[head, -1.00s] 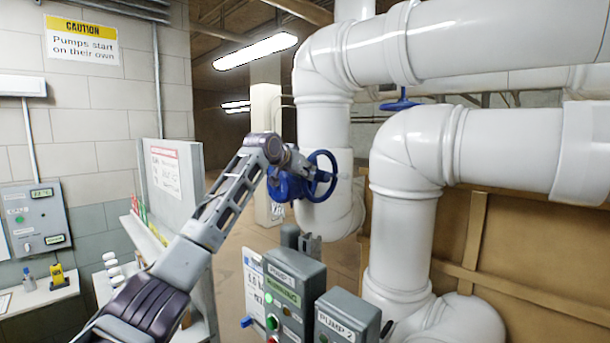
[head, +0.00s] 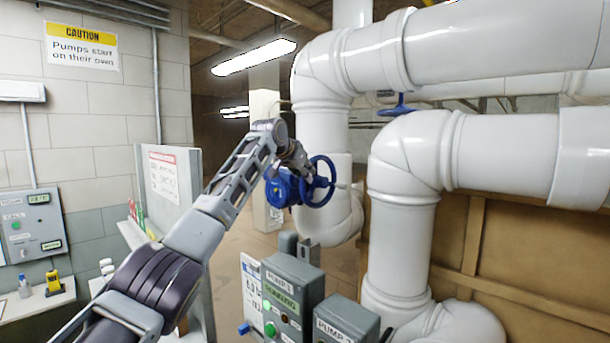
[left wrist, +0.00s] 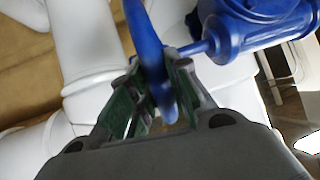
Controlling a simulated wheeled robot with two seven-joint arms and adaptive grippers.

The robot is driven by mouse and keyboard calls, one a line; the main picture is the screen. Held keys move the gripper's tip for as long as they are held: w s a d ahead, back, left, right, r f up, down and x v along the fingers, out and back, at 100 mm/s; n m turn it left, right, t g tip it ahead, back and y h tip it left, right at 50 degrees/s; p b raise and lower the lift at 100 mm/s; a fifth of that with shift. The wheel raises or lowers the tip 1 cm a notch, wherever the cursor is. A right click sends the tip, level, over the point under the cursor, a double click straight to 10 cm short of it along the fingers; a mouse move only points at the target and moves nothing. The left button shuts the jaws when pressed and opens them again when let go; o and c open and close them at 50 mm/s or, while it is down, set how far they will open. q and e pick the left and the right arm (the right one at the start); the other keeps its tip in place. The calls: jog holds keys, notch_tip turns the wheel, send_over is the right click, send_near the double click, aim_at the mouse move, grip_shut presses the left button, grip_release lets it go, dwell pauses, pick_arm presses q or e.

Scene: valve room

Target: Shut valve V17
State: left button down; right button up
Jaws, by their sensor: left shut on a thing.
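A blue valve handwheel (head: 319,182) stands upright on a blue valve body (head: 283,188) at the middle of the head view. No V17 tag is readable on it. My left gripper (head: 305,170) is at the wheel's near left side. In the left wrist view, my left gripper (left wrist: 160,100) has its green-padded fingers on both sides of the blue rim (left wrist: 150,45), shut on it. The valve's stem and body (left wrist: 260,32) lie to the right of the rim there. My right gripper is not in view.
Thick white pipes (head: 405,240) stand right of and behind the wheel. Grey pump boxes (head: 290,295) stand below it. A second blue handwheel (head: 398,106) is higher, at the right. A white sign panel (head: 165,175) stands at the left.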

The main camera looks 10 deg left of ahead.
pick_arm(q)
jog(key=shift+r, duration=0.15)
dwell(0.3)
jog(key=c, duration=1.3)
grip_release()
jog(key=shift+v, duration=5.9)
